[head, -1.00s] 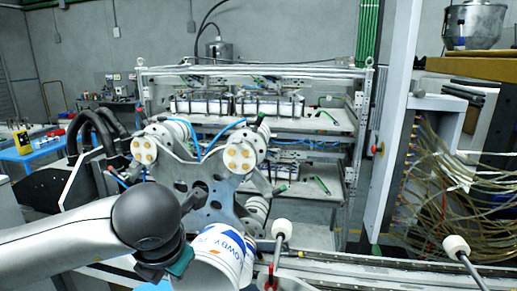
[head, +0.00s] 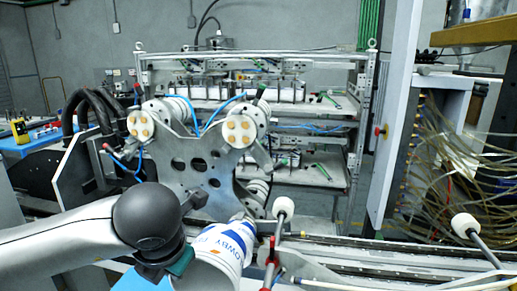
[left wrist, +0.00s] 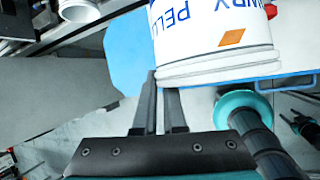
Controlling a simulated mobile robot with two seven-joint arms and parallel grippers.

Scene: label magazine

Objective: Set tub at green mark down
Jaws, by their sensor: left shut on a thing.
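A white tub (head: 232,243) with blue lettering is at the bottom middle of the head view, held tilted. In the left wrist view the tub (left wrist: 205,45) fills the top, with an orange diamond printed near its rim. My left gripper (left wrist: 162,80) is shut on the tub at its rim edge. Its dark fingers meet the tub's near end; the exact contact is partly hidden. A light blue patch (left wrist: 124,55) shows beside the tub. I see no green mark in either view. My right gripper is not in view.
A metal plate machine with white rollers (head: 238,131) stands just beyond the tub. Rods with white knobs (head: 283,206) stick up to its right, near a rail. A white post (head: 395,110) and loose tubes (head: 455,170) stand farther right.

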